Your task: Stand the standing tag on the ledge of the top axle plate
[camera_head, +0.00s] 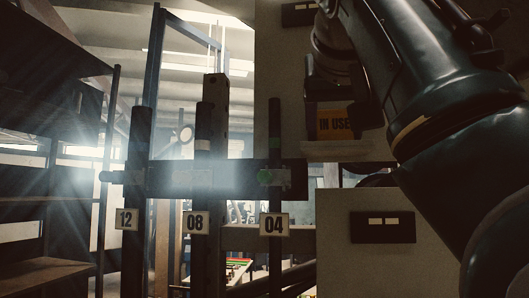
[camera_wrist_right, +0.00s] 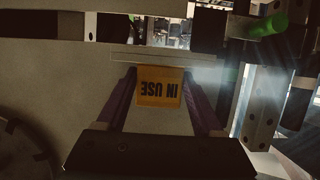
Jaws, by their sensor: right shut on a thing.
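The standing tag (camera_head: 336,123) is an orange card with the dark words "IN USE". It is upright in the head view and shows upside down in the right wrist view (camera_wrist_right: 158,88). My right gripper (camera_head: 333,104) is shut on it, with one finger at each side in the wrist view. The pale ledge (camera_head: 336,152) of the top axle plate is directly below the tag in the head view. I cannot tell whether the tag's lower edge touches it. My left gripper is not in view.
Dark upright bars with number plates 12 (camera_head: 126,219), 08 (camera_head: 195,222) and 04 (camera_head: 274,224) stand left of the ledge. A dark crossbar (camera_head: 165,180) joins them. A green-ended rod (camera_wrist_right: 268,26) is at the wrist view's upper right. A pale panel (camera_head: 345,260) lies below.

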